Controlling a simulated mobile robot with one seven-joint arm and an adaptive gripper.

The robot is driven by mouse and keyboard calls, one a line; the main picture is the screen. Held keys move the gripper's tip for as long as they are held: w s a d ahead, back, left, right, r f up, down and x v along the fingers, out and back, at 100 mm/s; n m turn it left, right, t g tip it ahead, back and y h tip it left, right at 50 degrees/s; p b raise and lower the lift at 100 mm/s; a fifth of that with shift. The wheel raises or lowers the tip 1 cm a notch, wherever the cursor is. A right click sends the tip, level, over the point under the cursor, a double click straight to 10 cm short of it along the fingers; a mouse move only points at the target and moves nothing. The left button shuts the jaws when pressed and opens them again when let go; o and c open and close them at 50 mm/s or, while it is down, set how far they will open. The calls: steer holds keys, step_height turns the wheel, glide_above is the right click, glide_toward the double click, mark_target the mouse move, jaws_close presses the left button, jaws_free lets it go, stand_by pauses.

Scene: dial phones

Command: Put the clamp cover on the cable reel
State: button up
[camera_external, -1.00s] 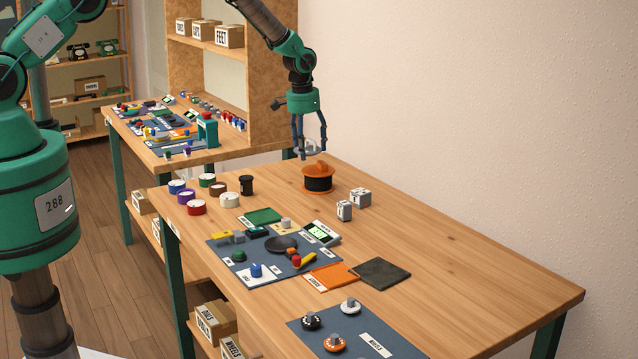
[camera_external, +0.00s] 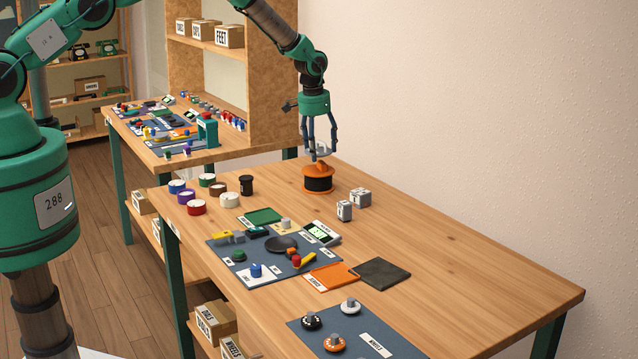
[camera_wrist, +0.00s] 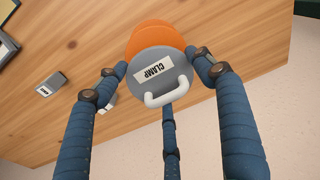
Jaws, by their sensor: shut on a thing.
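The clamp cover (camera_wrist: 172,62) is a grey disc with a white handle and a CLAMP label. My gripper (camera_wrist: 160,66) is shut on it, with fingers at its sides. In the external view my gripper (camera_external: 320,152) and the cover (camera_external: 322,149) are just above the cable reel (camera_external: 318,184), which is orange with a black wound middle and stands upright on the table. In the wrist view the reel's orange part (camera_wrist: 155,36) shows behind the cover, which hides some of it. I cannot tell whether cover and reel touch.
Two grey blocks (camera_external: 352,203) stand right of the reel. A black spool (camera_external: 246,186) and several coloured round pieces (camera_external: 196,207) stand to its left. A blue mat (camera_external: 240,270) with phone parts lies in front. The table's right side is clear.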

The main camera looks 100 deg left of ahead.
steer(key=shift+f, duration=1.3)
steer(key=o, duration=1.2)
steer(key=shift+o, duration=0.2)
step_height(320, 180, up, 12)
steer(key=d+b, duration=0.1)
steer(key=shift+s, duration=0.35)
steer(key=shift+d, duration=0.1)
